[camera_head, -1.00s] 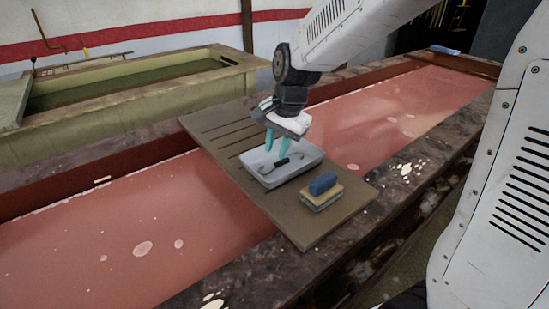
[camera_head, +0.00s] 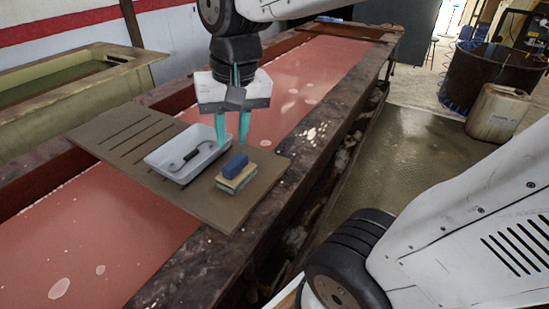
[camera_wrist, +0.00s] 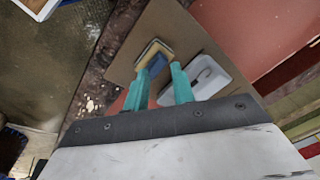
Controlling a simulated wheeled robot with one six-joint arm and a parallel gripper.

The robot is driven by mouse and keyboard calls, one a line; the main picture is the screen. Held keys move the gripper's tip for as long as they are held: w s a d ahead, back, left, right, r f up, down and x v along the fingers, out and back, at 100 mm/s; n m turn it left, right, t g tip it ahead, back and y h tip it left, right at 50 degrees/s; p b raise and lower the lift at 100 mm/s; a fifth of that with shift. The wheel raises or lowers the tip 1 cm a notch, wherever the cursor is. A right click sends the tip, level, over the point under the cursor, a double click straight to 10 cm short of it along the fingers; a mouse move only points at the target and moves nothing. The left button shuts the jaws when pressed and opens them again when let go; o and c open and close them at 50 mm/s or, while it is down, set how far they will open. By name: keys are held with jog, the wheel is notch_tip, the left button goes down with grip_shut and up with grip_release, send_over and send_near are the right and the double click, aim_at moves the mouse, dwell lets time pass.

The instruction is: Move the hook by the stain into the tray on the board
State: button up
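A dark curved hook (camera_head: 190,156) lies in the white tray (camera_head: 206,168). The tray sits on the brown slotted board (camera_head: 205,205), which spans the vat; it also shows in the wrist view (camera_wrist: 210,76). My gripper (camera_head: 232,140) has two teal fingers, apart with nothing between them. It hangs just right of the tray and behind the sponge, as seen in the head view. In the wrist view, the fingers (camera_wrist: 158,80) are spread too. Pale stains (camera_head: 314,133) mark the vat's stone rim to the right; I see no separate hook beside them.
A yellow sponge with a blue block (camera_head: 236,170) sits on the board right of the tray. Red liquid (camera_head: 100,245) fills the vat on both sides of the board. A greenish trough (camera_head: 60,100) stands behind left. A pale jerrycan (camera_head: 497,113) stands on the floor at right.

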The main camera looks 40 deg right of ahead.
jog(key=s+d+f+n, duration=0.2)
jog(key=s+n, duration=0.2)
jog(key=s, duration=0.5)
jog(key=shift+s+h, duration=0.4)
